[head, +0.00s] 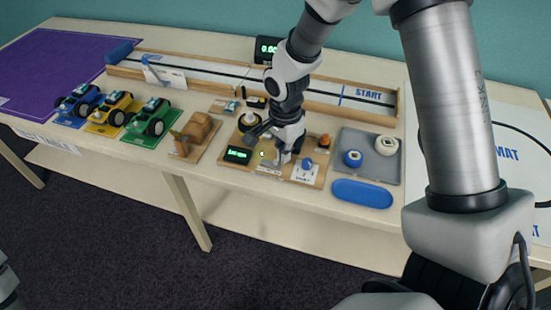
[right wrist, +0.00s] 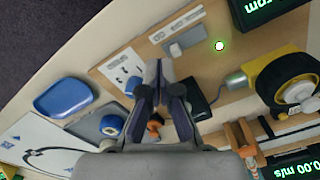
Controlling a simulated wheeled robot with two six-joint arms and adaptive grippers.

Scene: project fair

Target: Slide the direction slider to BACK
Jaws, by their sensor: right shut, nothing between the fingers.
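The control board (head: 228,159) lies on the table near its front edge. In the right wrist view the board (right wrist: 140,47) carries a grey plate (right wrist: 186,42) beside a printed label strip (right wrist: 176,25), probably the direction slider; its setting is too small to read. My right gripper (head: 281,158) is over the board, pointing down. In the right wrist view its fingertips (right wrist: 159,66) are shut and empty, between the grey plate and a blue knob (right wrist: 133,85) on a white card (right wrist: 120,68). Whether they touch anything is unclear. My left gripper is not in view.
A grey tray (head: 372,171) with two rolls and a blue dish (head: 362,194) stand to the right. A track runs behind.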

